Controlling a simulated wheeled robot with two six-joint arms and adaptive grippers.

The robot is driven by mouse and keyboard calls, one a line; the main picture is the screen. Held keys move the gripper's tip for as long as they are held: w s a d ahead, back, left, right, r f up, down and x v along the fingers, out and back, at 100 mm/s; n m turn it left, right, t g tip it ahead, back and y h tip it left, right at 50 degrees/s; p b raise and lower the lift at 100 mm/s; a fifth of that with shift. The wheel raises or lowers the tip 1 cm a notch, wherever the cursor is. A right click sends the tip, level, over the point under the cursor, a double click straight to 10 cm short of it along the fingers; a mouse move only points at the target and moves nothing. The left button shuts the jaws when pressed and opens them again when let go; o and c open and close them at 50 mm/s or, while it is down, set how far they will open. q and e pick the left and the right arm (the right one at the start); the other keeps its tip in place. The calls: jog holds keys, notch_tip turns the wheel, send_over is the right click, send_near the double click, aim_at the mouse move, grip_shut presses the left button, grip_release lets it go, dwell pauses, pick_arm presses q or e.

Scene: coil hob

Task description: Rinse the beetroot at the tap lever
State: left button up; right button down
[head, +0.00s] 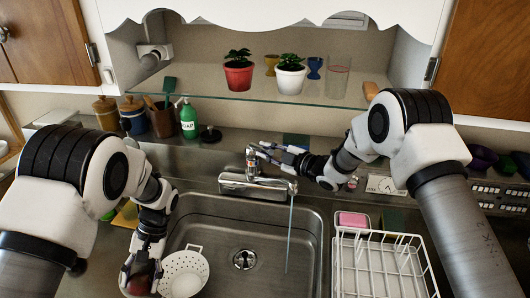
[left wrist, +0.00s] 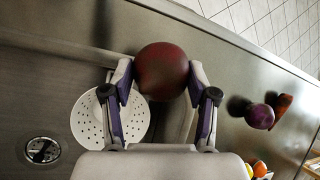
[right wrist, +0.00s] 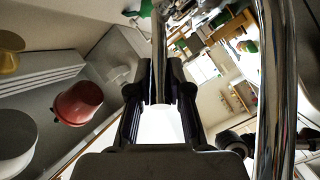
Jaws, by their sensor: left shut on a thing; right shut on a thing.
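The dark red beetroot (left wrist: 161,68) is between the fingers of my left gripper (left wrist: 160,80), which is shut on it. In the head view the beetroot (head: 139,284) is low at the left side of the sink, left of the white colander (head: 183,262). My right gripper (head: 262,150) is shut on the upright tap lever (head: 251,160) above the chrome tap (head: 258,187). In the right wrist view the lever (right wrist: 160,55) stands between the fingers. A thin stream of water (head: 290,235) falls from the spout into the sink, right of and apart from the beetroot.
The steel sink (head: 225,225) has an open middle around its drain (head: 244,259). A white dish rack (head: 380,265) and pink sponge (head: 352,219) stand to the right. A green soap bottle (head: 189,121) stands behind at left. A glass shelf (head: 250,98) with pots hangs above the tap.

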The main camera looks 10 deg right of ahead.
jog(key=c, duration=1.1)
grip_release()
jog(key=shift+d, duration=0.1)
jog(key=v, duration=1.1)
jog(key=shift+s+d, duration=0.15)
jog(key=shift+s, duration=0.15)
